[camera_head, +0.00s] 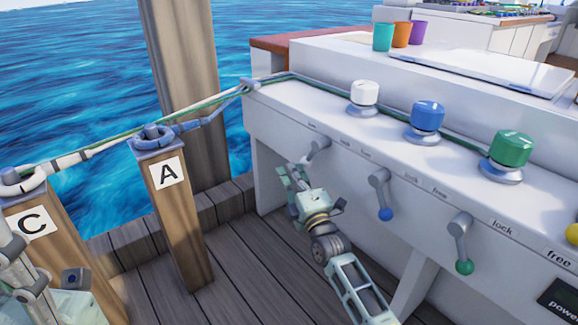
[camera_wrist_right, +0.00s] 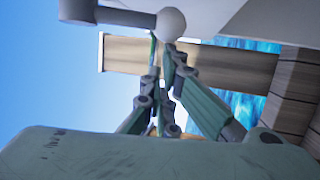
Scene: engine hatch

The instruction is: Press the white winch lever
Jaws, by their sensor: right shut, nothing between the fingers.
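The white winch lever (camera_head: 318,147) is a short grey handle on the front of the white cabinet. Its white ball end (camera_wrist_right: 171,23) shows clearly in the right wrist view, at the end of the grey lever arm (camera_wrist_right: 125,18). My right gripper (camera_head: 293,172) is at the lever's end in the head view. Its green fingers (camera_wrist_right: 166,62) are shut and empty. Their tips are right by the white ball; whether they touch it I cannot tell. My left gripper (camera_head: 45,285) is partly in view at the lower left; its fingers are not clear.
Blue (camera_head: 381,195) and green (camera_head: 460,242) levers hang to the right. White (camera_head: 364,95), blue (camera_head: 428,116) and green (camera_head: 513,148) winches stand above them. Posts A (camera_head: 170,200) and C (camera_head: 50,250) carry ropes on the left. Cups stand at the back.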

